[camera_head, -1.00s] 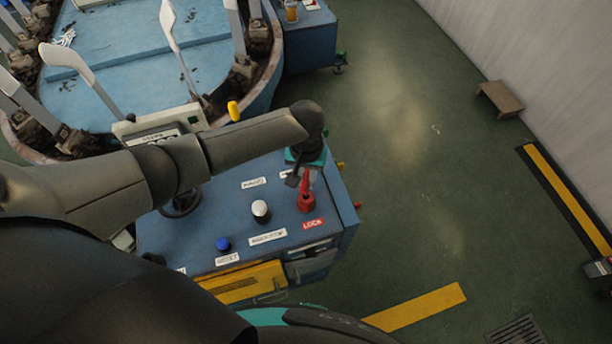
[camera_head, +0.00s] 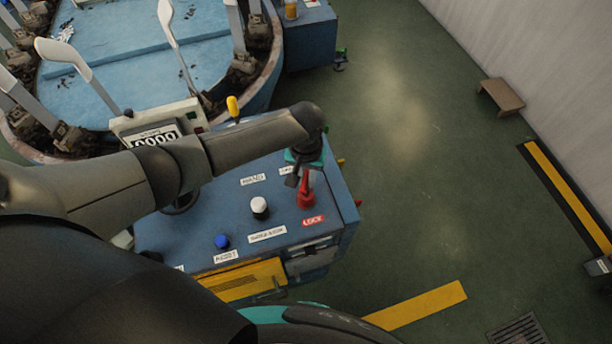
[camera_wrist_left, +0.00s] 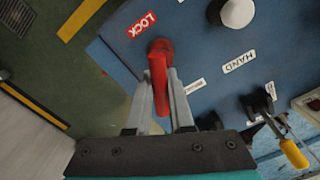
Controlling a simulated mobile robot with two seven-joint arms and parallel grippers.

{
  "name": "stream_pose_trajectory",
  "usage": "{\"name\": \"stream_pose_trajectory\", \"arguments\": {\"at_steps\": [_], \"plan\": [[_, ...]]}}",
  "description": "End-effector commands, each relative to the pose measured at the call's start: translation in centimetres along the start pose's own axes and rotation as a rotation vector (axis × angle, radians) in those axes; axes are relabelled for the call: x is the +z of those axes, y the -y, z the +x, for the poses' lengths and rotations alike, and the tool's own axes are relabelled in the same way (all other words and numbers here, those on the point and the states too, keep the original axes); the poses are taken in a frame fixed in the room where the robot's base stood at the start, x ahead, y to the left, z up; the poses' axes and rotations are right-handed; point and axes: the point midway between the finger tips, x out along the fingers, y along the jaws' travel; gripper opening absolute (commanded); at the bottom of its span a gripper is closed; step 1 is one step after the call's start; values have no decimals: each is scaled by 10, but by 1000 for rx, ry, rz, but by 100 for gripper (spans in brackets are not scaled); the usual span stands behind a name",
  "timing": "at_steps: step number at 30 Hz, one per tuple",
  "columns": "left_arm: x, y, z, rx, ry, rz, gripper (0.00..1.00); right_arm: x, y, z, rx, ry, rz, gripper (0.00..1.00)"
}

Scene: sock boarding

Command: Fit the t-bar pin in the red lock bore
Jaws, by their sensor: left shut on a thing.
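The red t-bar pin (camera_head: 305,182) stands over the red lock bore (camera_head: 306,202), beside the LOCK label at the right end of the blue console top. My left gripper (camera_head: 302,176) comes down from above and is shut on the pin. In the left wrist view the red bar (camera_wrist_left: 158,82) sits between the two grey fingers, and the round red lock collar (camera_wrist_left: 161,46) shows at its far end. Pin and collar overlap in both views, so I cannot tell how deep the pin sits. My right gripper is not in view.
On the blue console (camera_head: 215,240) are a white knob (camera_head: 259,205), a blue button (camera_head: 222,242) and a yellow-handled lever (camera_head: 233,107). A counter box (camera_head: 158,130) stands behind my left arm. A round blue machine (camera_head: 130,60) lies beyond.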

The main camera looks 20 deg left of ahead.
Motion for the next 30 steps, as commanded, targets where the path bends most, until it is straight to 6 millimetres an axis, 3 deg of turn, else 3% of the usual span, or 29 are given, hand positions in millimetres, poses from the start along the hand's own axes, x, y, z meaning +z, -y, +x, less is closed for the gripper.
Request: {"name": "stream_pose_trajectory", "arguments": {"at_steps": [30], "plan": [[0, 0, 26, 1, -1, 0, 0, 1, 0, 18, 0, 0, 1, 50]]}}
